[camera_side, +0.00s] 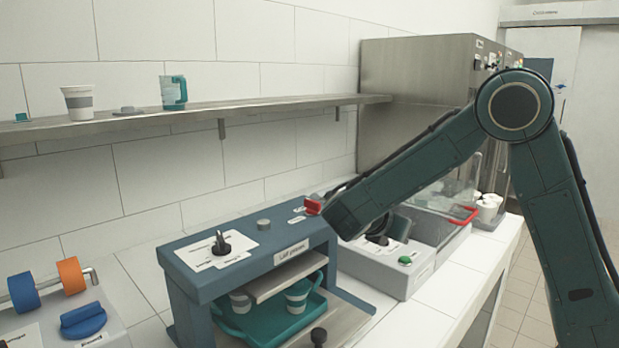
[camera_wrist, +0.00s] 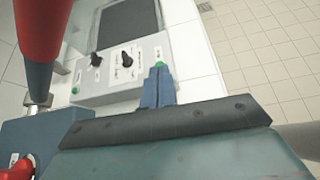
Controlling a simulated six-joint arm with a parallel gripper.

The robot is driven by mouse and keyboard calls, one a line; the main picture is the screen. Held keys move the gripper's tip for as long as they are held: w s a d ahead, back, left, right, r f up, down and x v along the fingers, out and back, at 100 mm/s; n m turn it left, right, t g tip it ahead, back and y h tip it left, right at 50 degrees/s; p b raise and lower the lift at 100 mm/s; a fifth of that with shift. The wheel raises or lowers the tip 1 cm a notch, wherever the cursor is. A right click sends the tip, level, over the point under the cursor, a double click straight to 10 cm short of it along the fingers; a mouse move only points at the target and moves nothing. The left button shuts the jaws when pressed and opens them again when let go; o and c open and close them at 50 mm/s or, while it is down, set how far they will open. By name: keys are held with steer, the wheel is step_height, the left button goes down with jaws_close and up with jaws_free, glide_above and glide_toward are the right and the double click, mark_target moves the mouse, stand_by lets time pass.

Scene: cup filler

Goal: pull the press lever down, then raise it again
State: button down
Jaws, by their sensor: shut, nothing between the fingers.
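The lid press (camera_side: 285,240) is a blue-grey housing in the side view, with its lid plate above a teal tray. In the wrist view, a lever with a red and blue grip (camera_wrist: 40,40) and a metal rod rises at the left edge from the blue housing (camera_wrist: 40,138); I take it for the press lever. My arm appears to hide it in the side view. My gripper (camera_wrist: 158,85) has its blue fingers together, empty, to the right of the lever and apart from it. My forearm hides the gripper in the side view.
A grey unit (camera_side: 375,262) with knobs and a green button stands beside the press; it also shows ahead of my fingers (camera_wrist: 115,75). Striped cups (camera_side: 297,297) stand on the teal tray (camera_side: 262,325). A red part (camera_side: 313,206) sits on the press top. Tiled floor lies beyond.

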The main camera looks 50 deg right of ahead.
step_height(320, 180, down, 8)
steer(key=a, duration=0.1)
steer(key=shift+w+f, duration=0.2)
steer(key=c, duration=1.7)
jaws_free()
steer(key=o, duration=0.5)
steer(key=shift+s+r+m, duration=0.15)
steer(key=shift+r+m, duration=0.1)
steer(key=shift+m, duration=0.05)
steer(key=shift+o, duration=0.2)
steer(key=s+a+r+m+t+y, duration=0.5)
steer(key=s+a+r+m+y, duration=0.65)
steer(key=s+r+m, duration=0.4)
steer(key=w+d+r, duration=1.3)
steer(key=r, duration=0.2)
steer(key=shift+w+d+g+h, duration=0.2)
steer(key=shift+d+g+h, duration=0.15)
steer(key=shift+g+h, duration=0.1)
steer(key=shift+f, duration=0.15)
